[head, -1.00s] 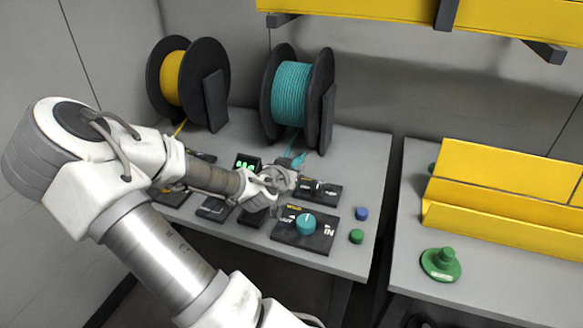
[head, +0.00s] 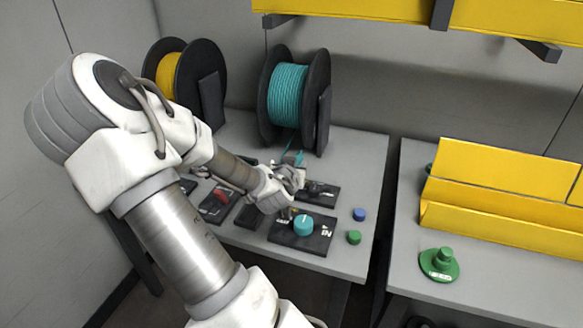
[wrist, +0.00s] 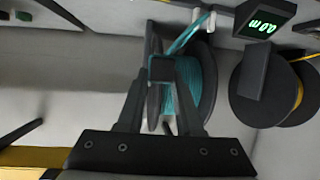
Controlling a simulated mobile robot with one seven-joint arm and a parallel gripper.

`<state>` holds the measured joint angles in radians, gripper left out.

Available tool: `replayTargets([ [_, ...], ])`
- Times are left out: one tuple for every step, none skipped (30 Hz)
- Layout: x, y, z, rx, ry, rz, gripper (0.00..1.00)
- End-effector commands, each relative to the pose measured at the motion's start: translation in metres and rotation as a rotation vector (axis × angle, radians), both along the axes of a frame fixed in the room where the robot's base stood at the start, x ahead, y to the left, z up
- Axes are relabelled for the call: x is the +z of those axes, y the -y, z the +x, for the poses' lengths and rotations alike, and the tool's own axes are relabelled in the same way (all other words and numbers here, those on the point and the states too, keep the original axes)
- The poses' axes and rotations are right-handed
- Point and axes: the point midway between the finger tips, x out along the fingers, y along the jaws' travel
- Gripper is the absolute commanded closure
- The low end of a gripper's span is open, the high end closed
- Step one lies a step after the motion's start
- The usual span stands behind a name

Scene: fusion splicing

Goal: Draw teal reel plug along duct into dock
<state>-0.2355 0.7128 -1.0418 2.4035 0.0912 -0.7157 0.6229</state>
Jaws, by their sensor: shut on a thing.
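My gripper (head: 292,180) is over the left bench, in front of the teal reel (head: 290,95). In the wrist view its two fingers (wrist: 162,70) close on a small dark block, which I take to be the teal reel plug (wrist: 160,69). A teal line (wrist: 190,35) runs up to this block. In the head view the plug is hidden by the gripper, and only a bit of teal line (head: 295,157) shows behind it. A yellow duct trough (head: 500,205) lies on the right bench. I cannot tell which part is the dock.
A yellow reel (head: 170,78) stands left of the teal one. A panel with a teal knob (head: 303,225) and blue and green buttons sit near the bench front. A gap parts the two benches. A green peg piece (head: 440,263) stands on the right bench. A yellow duct (head: 375,10) hangs above.

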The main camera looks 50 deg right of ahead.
Motion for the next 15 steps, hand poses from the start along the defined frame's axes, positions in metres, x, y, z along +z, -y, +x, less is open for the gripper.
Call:
replayTargets([
  [-0.003,0.004,-0.005,0.019,0.002,0.001,1.00],
  [-0.003,0.004,-0.006,0.037,0.002,0.002,1.00],
  [-0.003,0.005,-0.008,0.059,0.003,0.002,1.00],
  [-0.002,0.005,-0.010,0.077,0.005,0.001,1.00],
  [-0.002,0.006,-0.011,0.095,0.005,0.001,1.00],
  [-0.002,0.007,-0.013,0.117,0.006,0.001,1.00],
  [-0.003,0.007,-0.014,0.133,0.003,0.001,1.00],
  [-0.003,0.008,-0.016,0.148,0.003,0.000,1.00],
  [-0.002,0.009,-0.018,0.170,0.003,0.001,1.00],
  [-0.002,0.009,-0.019,0.186,0.005,-0.001,1.00],
  [-0.002,0.010,-0.021,0.201,0.005,-0.001,1.00],
  [-0.001,0.010,-0.022,0.224,0.006,-0.002,1.00],
  [-0.002,0.011,-0.023,0.239,0.005,-0.002,1.00],
  [-0.002,0.012,-0.024,0.253,0.004,-0.001,1.00],
  [-0.002,0.013,-0.026,0.274,0.004,-0.001,1.00],
])
